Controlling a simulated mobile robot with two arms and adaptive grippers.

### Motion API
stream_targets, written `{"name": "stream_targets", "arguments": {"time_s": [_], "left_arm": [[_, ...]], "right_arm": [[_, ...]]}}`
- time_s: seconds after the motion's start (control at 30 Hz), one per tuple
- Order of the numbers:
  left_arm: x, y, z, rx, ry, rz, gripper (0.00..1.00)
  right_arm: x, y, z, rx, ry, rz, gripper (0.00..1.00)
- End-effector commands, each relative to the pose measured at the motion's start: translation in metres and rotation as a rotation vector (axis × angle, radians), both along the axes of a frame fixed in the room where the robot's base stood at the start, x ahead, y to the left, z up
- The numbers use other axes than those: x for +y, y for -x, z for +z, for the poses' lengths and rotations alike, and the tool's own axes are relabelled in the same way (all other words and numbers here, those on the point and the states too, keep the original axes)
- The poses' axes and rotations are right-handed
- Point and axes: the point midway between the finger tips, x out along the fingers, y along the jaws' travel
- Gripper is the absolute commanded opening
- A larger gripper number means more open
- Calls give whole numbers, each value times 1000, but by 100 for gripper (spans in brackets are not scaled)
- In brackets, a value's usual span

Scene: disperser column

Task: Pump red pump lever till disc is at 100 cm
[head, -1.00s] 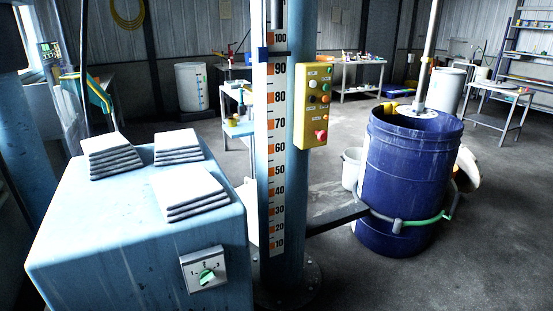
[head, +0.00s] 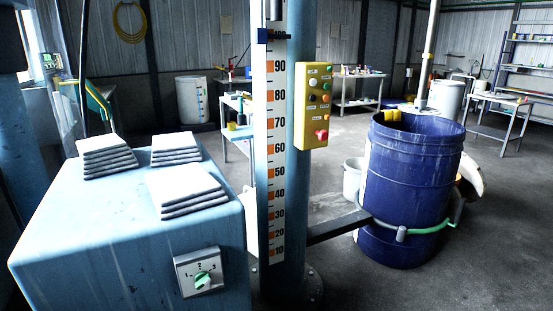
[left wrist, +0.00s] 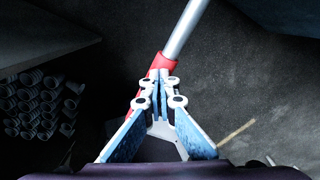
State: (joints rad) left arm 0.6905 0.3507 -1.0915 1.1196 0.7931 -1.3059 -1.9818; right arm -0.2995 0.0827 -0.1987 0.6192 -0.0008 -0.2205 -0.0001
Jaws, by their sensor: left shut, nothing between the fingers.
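The column with its height scale (head: 271,150) stands mid-frame in the head view. A dark blue marker (head: 263,36) on it sits level with the 100 label and partly covers it. A pale shaft (head: 428,55) rises behind the rim of the blue drum (head: 408,190); the disc is hard to make out. In the left wrist view, the red lever (left wrist: 158,68) with a grey metal rod (left wrist: 186,30) runs just beyond my left gripper (left wrist: 164,82). Its fingers are closed together with nothing between them, and their tips appear at the red part; contact is unclear. My right gripper is out of view.
A yellow control box (head: 313,105) hangs on the column. A blue cabinet (head: 110,235) with stacked white cloths and a rotary switch (head: 201,273) fills the lower left. A dark bracket (head: 340,226) and ring hold the drum. Black tubes (left wrist: 42,100) are stacked left in the wrist view.

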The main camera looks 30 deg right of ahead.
Motion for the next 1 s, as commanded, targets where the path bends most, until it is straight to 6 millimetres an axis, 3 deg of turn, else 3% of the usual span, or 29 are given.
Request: {"name": "stream_targets", "arguments": {"time_s": [1.0], "left_arm": [[0,0,139,1,0,1,0]], "right_arm": [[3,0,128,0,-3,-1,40]]}}
